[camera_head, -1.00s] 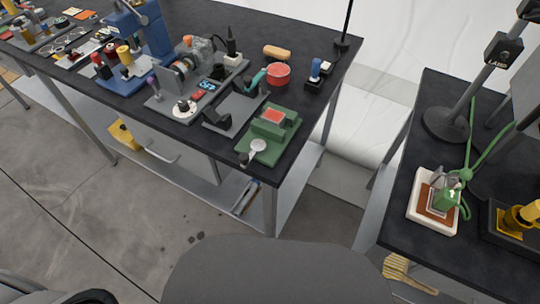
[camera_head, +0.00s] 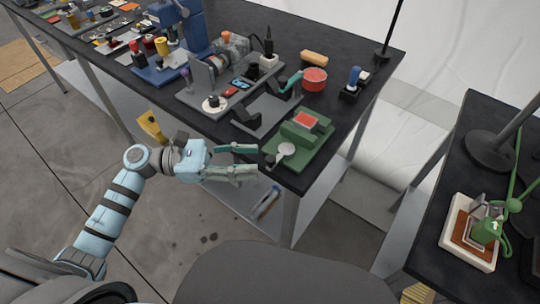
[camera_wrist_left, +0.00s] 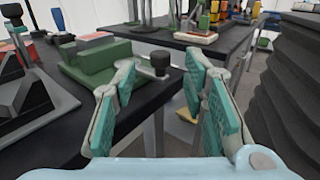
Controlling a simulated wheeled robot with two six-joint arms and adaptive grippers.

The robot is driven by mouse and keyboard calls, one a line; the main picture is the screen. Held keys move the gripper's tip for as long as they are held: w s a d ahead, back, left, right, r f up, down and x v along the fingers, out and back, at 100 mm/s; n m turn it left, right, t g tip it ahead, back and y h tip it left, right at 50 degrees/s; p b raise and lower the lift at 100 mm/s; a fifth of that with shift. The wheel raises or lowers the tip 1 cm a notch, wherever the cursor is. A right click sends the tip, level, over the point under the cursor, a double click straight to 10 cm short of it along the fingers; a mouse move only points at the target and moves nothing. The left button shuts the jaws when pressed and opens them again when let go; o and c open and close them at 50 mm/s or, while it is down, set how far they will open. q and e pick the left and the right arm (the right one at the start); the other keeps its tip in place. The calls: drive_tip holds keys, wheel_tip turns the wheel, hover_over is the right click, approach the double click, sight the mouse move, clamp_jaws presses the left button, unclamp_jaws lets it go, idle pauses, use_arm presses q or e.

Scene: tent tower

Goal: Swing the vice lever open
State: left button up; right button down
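The green vice (camera_head: 313,150) with a red top sits at the near right corner of the black table. It also shows in the left wrist view (camera_wrist_left: 98,62). Its lever (camera_head: 287,150) has a pale round hub and a dark knob at the near left end. The black lever knob (camera_wrist_left: 160,60) stands upright in the left wrist view, beyond and between my fingertips. My left gripper (camera_head: 257,160) is open and empty at the table's front edge, just left of the knob. I see no clear contact; the exact gap is hard to judge. My right gripper is out of view.
A dark grey fixture (camera_head: 258,112) stands left of the vice, with a grey machine (camera_head: 215,78) beyond. A red round container (camera_head: 314,79) is behind. A second black table (camera_head: 455,165) stands at right. Open floor lies in front of the table.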

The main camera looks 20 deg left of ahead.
sight(270, 158)
use_arm(q)
drive_tip(key=x, duration=0.5)
drive_tip(key=shift+d+p, duration=0.15)
drive_tip(key=shift+p, duration=0.15)
drive_tip(key=shift+c, duration=0.2)
clamp_jaws()
